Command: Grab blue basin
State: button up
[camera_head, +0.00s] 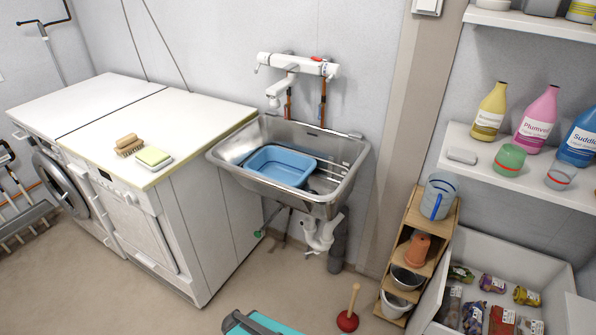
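The blue basin (280,166) is a rectangular plastic tub with rounded corners. It sits inside the metal sink (331,201), towards its left side, with its open top facing up. It looks empty. The sink is fixed to the back wall, under a white tap (285,82). The lower part of the basin is partly hidden by the sink's front wall. My gripper is not in view.
White washing machines (95,105) stand left of the sink, with a brush (129,144) and a sponge (152,156) on top. A wooden rack (417,216), bottle shelf (520,165) and open chest (500,246) are at right. A plunger (348,318) stands on the floor.

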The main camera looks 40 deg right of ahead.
aim_at(292, 169)
jog(key=z, duration=0.8)
jog(key=k, duration=0.95)
jog(key=u, duration=0.9)
jog(key=i, duration=1.05)
jog(key=z, duration=0.05)
